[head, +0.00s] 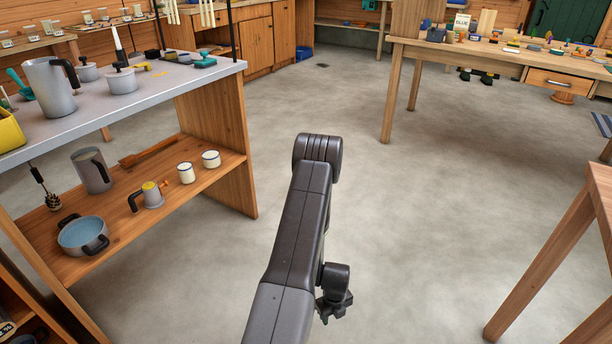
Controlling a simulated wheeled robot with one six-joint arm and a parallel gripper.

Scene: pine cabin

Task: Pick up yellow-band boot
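No yellow-band boot can be made out for sure. Small dark shapes that look like footwear (487,78) stand on the floor under the far workbench, at the upper right. They are too small to show any band colour. My arm rises from the bottom middle and folds back at its elbow. A dark end part that looks like my gripper (334,306) shows just right of the arm, low in the picture and partly hidden by it. It is far from the dark shapes. Its finger opening cannot be made out.
A shelf unit (225,130) with pots, jugs and mugs stands close on the left. The far workbench (455,54) carries many small items. A wooden table (580,235) edges in at the right. The concrete floor (400,210) between them is clear.

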